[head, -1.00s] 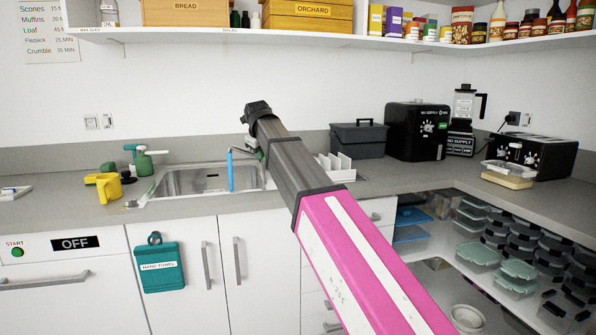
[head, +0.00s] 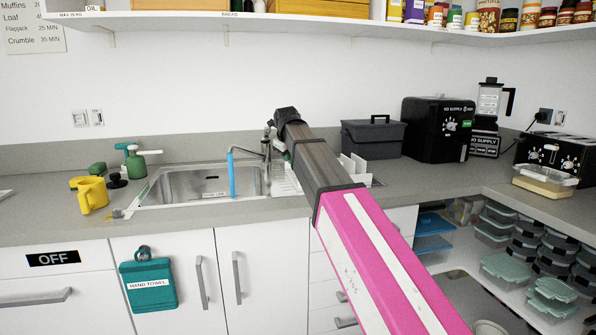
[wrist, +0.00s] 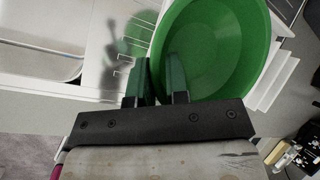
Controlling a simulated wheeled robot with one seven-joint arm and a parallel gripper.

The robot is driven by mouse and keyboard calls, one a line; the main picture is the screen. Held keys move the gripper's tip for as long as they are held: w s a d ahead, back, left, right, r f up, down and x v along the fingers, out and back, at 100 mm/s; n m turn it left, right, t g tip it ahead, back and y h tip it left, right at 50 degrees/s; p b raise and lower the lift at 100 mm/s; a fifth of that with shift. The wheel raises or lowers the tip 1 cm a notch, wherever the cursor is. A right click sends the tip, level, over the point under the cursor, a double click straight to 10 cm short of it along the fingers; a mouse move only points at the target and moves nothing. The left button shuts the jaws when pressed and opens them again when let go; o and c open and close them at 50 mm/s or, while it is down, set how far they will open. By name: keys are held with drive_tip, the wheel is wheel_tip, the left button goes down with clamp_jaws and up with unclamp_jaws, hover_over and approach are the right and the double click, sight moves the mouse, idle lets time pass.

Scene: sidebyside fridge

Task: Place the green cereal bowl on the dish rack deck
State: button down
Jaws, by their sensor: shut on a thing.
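The green cereal bowl (wrist: 215,45) fills the upper middle of the wrist view. My gripper (wrist: 161,68) is shut on its rim, with one finger inside the wall and the other outside. The bowl is held above the white dish rack deck (wrist: 118,45), and a dark shadow falls on the deck's slots. In the head view the deck (head: 280,181) shows just right of the sink, partly behind my arm.
White upright dividers (head: 358,165) stand at the right, with a dark grey box (head: 373,138) behind. A yellow jug (head: 92,194) and a green spray bottle (head: 136,163) stand left of the sink.

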drive_tip(key=d+f, duration=0.1)
drive_tip(key=d, duration=0.1)
drive_tip(key=w+d+f, duration=0.1)
drive_tip(key=shift+w+d+f, duration=0.2)
drive_tip(key=shift+d, duration=0.15)
drive_tip(key=shift+f, duration=2)
drive_tip(key=shift+f, duration=0.15)
drive_tip(key=c, duration=1.1)
unclamp_jaws()
drive_tip(key=v, duration=1.2)
